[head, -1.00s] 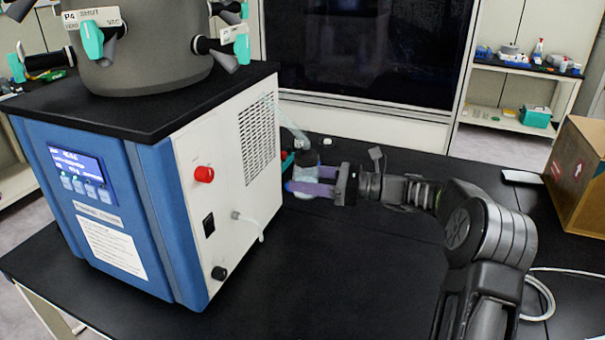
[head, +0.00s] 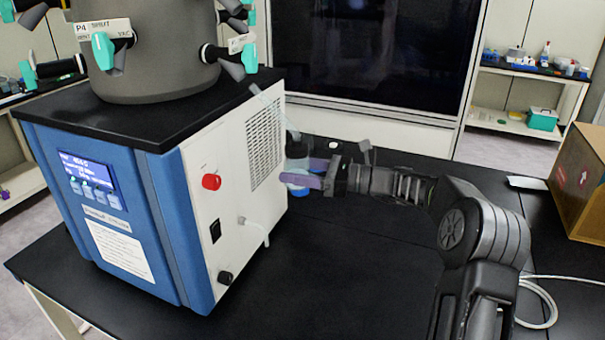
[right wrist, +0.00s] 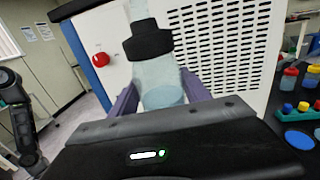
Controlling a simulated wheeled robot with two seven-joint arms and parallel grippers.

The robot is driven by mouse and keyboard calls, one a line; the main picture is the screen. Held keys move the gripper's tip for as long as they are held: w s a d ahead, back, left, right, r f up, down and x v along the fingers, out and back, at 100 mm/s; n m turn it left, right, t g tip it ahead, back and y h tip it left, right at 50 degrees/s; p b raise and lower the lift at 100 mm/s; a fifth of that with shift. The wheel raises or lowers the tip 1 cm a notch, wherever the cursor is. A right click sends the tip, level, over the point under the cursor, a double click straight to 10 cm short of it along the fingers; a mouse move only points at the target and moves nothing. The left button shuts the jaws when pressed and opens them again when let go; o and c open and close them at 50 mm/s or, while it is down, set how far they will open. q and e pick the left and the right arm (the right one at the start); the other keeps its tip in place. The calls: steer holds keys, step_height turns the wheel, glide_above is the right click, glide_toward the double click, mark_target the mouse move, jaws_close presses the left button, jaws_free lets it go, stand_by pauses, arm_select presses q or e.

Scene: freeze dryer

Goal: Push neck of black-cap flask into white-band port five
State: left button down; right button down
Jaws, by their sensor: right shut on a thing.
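The black-cap flask (head: 297,188) is beside the dryer's white vented side in the head view, partly hidden by my fingers. Its pale neck leans up and left. The right wrist view shows its clear body (right wrist: 160,80), black cap (right wrist: 148,40) and part of the glass neck above. My right gripper (head: 308,178) is shut on the flask's body, holding it upright to slightly tilted. Several ports with teal handles ring the grey drum. The right-hand port (head: 226,62), with a white tag, is above the flask and apart from it. Its number is unreadable. My left gripper is not visible.
The blue and white freeze dryer (head: 180,215) stands on the black bench (head: 330,285). A red knob (head: 211,182) and a hose (head: 258,230) stick out from its side. A cardboard box (head: 580,185) stands at the right. The front middle of the bench is clear.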

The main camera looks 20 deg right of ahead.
steer(key=shift+w+a+r+p, duration=0.3)
steer(key=shift+w+a+r, duration=0.05)
steer(key=shift+r, duration=0.15)
steer(key=shift+w+a+r+p, duration=0.5)
steer(key=shift+r+p, duration=0.1)
steer(key=shift+r, duration=0.1)
steer(key=shift+w+a+r+p, duration=0.4)
steer(key=shift+w+r+p, duration=0.05)
steer(key=shift+r+p, duration=0.2)
stand_by(1.6)
steer(key=shift+c, duration=2.3)
jaws_free()
steer(key=shift+f, duration=0.15)
steer(key=shift+o, duration=0.2)
steer(key=shift+f, duration=0.1)
